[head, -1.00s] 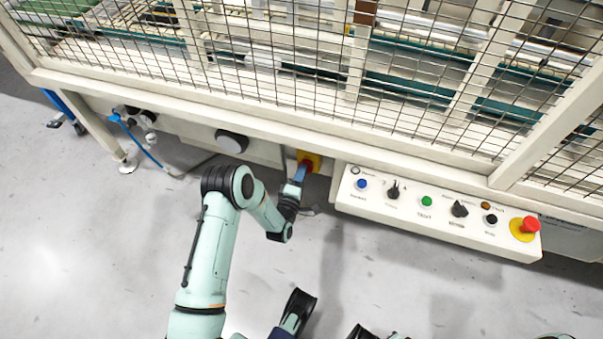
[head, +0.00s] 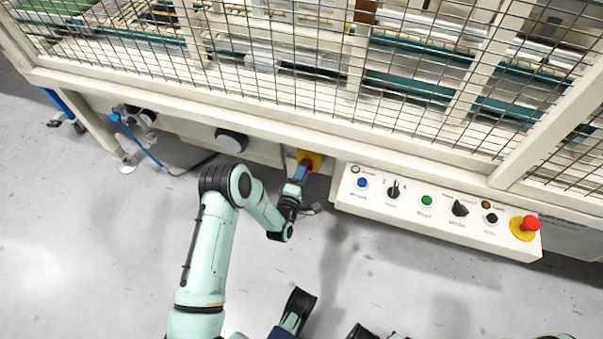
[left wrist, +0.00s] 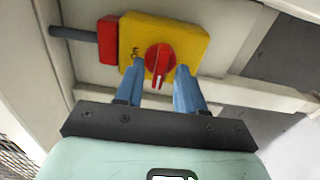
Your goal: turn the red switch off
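The red switch (left wrist: 159,60) is a round red knob with a white mark on its handle, mounted on a yellow plate (left wrist: 190,40) in the left wrist view. The knob's handle points down toward my gripper. My left gripper (left wrist: 157,75) is open, with one blue finger on each side of the knob's handle and gaps showing between. In the head view the yellow plate (head: 312,156) shows under the machine's front beam, and my left gripper (head: 301,171) reaches it, hiding most of the knob.
A white control panel (head: 400,216) with buttons, black selectors and a red emergency stop (head: 531,223) is right of the switch. A red block (left wrist: 108,40) with a grey conduit adjoins the yellow plate. A wire-mesh guard (head: 270,60) stands above. The grey floor is clear.

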